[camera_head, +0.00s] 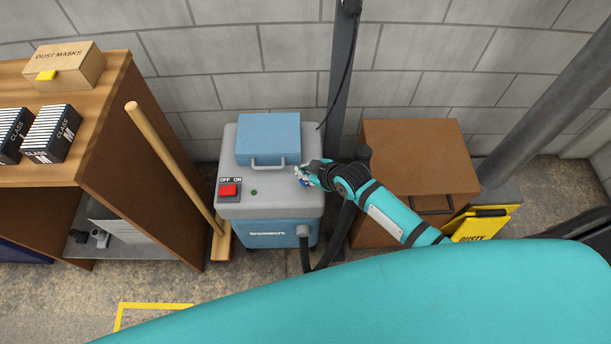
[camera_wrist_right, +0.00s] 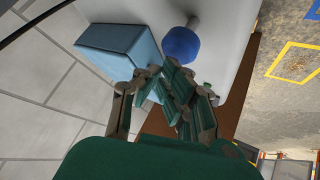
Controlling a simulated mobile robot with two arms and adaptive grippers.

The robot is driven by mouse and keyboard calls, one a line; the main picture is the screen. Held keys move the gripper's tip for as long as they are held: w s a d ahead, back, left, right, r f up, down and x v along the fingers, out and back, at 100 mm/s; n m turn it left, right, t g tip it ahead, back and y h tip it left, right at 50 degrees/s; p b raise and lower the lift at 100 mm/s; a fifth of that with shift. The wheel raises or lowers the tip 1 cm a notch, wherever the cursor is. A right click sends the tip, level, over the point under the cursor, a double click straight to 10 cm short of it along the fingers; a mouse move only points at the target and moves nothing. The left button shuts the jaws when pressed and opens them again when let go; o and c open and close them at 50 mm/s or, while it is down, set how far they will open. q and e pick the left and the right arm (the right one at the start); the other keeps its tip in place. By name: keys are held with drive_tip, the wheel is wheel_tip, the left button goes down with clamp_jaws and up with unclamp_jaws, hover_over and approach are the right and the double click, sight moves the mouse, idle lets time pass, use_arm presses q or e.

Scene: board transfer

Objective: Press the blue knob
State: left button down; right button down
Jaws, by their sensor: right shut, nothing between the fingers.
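The blue knob (camera_wrist_right: 181,45) is a round knob on the light grey top of the machine (camera_head: 278,200). In the head view only a small part of the knob (camera_head: 304,184) shows beside my right gripper (camera_head: 301,174), which hides the rest. My right gripper is over the right side of the machine top, its fingers shut and empty. In the right wrist view its fingertips (camera_wrist_right: 165,74) show just beside the knob in the picture, with a small gap; contact is not visible. My left gripper is not in view.
A blue lid with a handle (camera_head: 268,139) rises beside the knob. A red switch (camera_head: 229,190) is at the top's front left. A broom handle (camera_head: 172,165) leans at the left. A brown cabinet (camera_head: 415,160) and a dark post (camera_head: 341,75) stand close by.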

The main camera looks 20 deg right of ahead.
drive_tip(key=shift+f+b, duration=0.75)
drive_tip(key=shift+f, duration=0.7)
idle(0.8)
drive_tip(key=shift+s, duration=0.1)
drive_tip(key=shift+r+p, duration=1.8)
drive_tip(key=shift+p, duration=0.15)
wheel_tip(320, 180, up, 5)
drive_tip(key=p, duration=0.5)
drive_tip(key=shift+r, duration=0.1)
idle(1.1)
